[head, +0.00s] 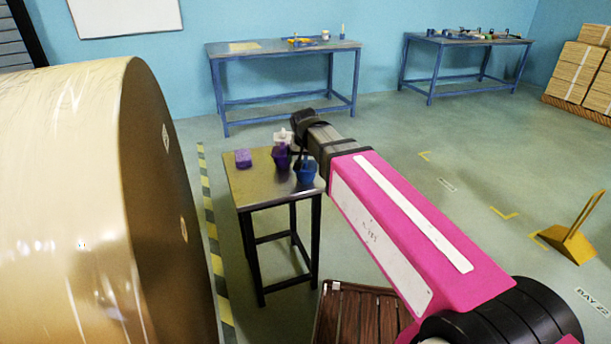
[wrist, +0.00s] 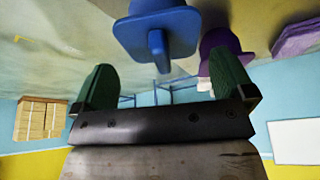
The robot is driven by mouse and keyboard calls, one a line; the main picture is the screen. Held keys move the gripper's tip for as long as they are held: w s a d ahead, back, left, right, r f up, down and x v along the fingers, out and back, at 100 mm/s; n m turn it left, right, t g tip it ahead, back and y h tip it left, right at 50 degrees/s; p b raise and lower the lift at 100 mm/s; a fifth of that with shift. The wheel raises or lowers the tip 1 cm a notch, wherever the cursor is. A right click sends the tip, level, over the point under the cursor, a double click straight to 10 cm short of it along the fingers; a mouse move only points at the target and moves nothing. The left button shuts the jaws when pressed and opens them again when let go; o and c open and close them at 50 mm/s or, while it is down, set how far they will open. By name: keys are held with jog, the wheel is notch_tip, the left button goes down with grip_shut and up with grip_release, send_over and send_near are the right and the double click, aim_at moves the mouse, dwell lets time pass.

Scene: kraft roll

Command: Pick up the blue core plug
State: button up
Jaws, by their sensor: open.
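The blue core plug (head: 306,173) sits on the small metal-topped stand (head: 258,195), near its right edge, partly behind my arm in the head view. In the wrist view the blue plug (wrist: 157,32) shows at the top centre, with a narrow blue tab. My gripper's green fingers (wrist: 162,66) are spread apart with nothing between them, and the plug appears just beyond the fingertips. In the head view my arm hides the fingers.
A purple plug (head: 281,160) stands close beside the blue one, and a purple block (head: 243,158) lies at the stand's left. A white item (head: 283,137) is behind them. A large kraft roll (head: 75,200) fills the left. A brown slatted pallet (head: 350,318) lies in front.

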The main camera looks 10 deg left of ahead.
aim_at(306, 159)
jog(key=x, duration=0.4)
jog(key=shift+w+a+r, duration=0.1)
jog(key=shift+w+r, duration=0.05)
jog(key=shift+w, duration=0.15)
jog(key=shift+w+f, duration=0.15)
jog(key=shift+f, duration=0.35)
jog(key=c, duration=0.7)
jog(key=shift+r, duration=0.1)
